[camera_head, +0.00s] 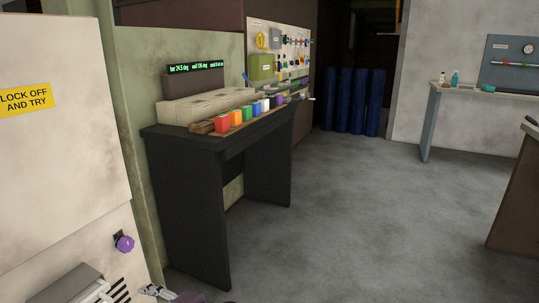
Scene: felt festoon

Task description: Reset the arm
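I cannot make out either of my grippers for certain in the head view. At the bottom edge, left of centre, a small pale jointed piece (157,292) shows, cut off by the frame; I cannot tell what it is. A grey box-like shape with black and white strips (70,284) lies at the bottom left, also cut off. No arm is clearly seen holding anything.
A dark bench (186,200) carries pale blocks (205,107), a row of coloured cubes (236,116) and a green-text display (195,68). A white panel (60,150) with a purple knob (123,242) stands at left. Grey floor (350,220) is open in the middle.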

